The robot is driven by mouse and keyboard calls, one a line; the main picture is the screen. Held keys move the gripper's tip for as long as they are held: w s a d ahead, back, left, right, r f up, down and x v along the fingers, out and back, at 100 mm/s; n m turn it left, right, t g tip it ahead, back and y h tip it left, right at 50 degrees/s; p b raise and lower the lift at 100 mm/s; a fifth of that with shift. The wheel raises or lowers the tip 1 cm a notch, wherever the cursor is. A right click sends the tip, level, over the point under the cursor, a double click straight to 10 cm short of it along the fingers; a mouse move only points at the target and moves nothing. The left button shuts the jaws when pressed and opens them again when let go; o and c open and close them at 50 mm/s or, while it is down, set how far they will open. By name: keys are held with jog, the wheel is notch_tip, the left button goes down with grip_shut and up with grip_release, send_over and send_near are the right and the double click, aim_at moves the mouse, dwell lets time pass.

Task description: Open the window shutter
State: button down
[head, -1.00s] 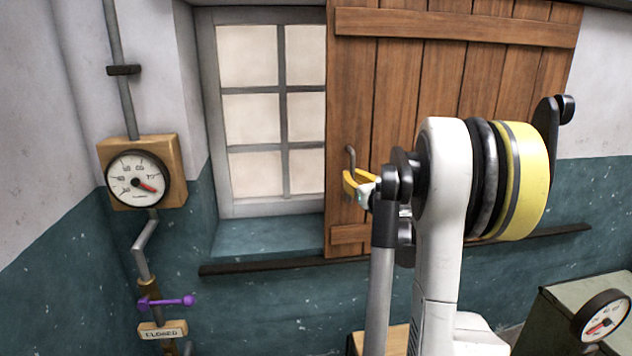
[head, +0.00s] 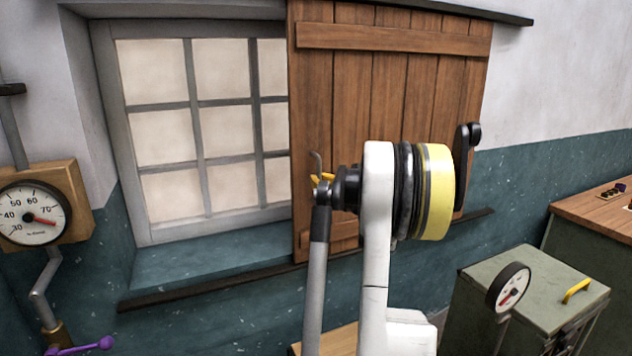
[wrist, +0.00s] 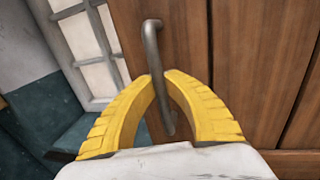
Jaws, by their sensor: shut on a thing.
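The window shutter (head: 385,90) is a brown wooden plank panel with a horizontal batten at top, standing to the right of the window's visible panes. The window (head: 190,125) has a grey frame and pale panes, with its left part uncovered. A dark metal handle (wrist: 152,42) is on the shutter's left edge; its top also shows in the head view (head: 317,160). My gripper (wrist: 168,80) has its yellow fingers shut around the lower part of the handle. In the head view my gripper (head: 322,178) is mostly hidden behind my arm.
A dark ledge (head: 160,297) runs along the wall below the window. A gauge (head: 33,215) and a purple valve handle (head: 85,347) are at the left. A green cabinet (head: 545,285) with another gauge (head: 508,288) stands at the right. A wood-topped bench (head: 600,212) is beyond it.

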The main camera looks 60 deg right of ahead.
jog(key=c, duration=1.4)
grip_release()
jog(key=v, duration=1.2)
